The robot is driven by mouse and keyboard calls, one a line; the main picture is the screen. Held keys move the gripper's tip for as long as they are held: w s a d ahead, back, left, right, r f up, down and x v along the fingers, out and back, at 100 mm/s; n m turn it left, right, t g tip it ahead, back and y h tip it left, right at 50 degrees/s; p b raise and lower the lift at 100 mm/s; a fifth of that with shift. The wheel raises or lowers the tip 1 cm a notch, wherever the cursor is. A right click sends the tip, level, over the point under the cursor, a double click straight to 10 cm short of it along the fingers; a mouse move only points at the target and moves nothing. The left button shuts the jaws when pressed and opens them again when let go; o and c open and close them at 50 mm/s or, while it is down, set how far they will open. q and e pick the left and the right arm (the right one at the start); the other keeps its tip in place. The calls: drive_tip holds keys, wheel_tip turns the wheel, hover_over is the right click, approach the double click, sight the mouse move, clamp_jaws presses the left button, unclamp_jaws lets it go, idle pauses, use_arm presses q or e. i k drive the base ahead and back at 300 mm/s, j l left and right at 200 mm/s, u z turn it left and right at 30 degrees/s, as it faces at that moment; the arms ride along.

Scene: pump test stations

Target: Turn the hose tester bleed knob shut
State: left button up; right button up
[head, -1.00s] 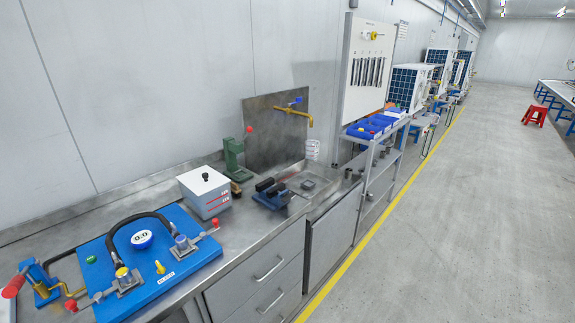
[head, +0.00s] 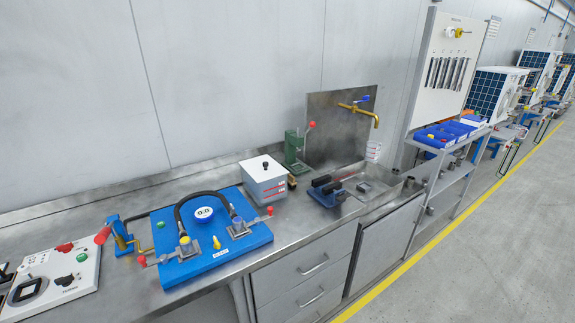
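The hose tester is a blue plate (head: 240,247) on the metal bench at left centre in the head view. A black hose (head: 197,197) arches over it between two clamp fittings with red-tipped levers. A round gauge (head: 204,213) on the plate seems to read 0.0. A small yellow knob (head: 217,243) stands at the front of the plate, near a white label. I cannot read the label or tell how far the knob is turned. A green button (head: 161,225) sits at the back left. Neither of my grippers is in view.
A hand pump with a red handle (head: 103,236) stands at the tester's left. A white control panel (head: 75,262) lies farther left. A white box (head: 263,180), a green press (head: 294,149) and a sink with a brass tap (head: 360,108) are to the right. The floor (head: 500,260) at right is clear.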

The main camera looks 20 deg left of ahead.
sight(217, 246)
drive_tip(key=j+u, duration=0.1)
drive_tip(key=u, duration=0.3)
drive_tip(key=j+u, duration=0.1)
drive_tip(key=u, duration=0.25)
drive_tip(key=j+u, duration=0.1)
drive_tip(key=u, duration=0.3)
drive_tip(key=l, duration=0.15)
drive_tip(key=u, duration=0.05)
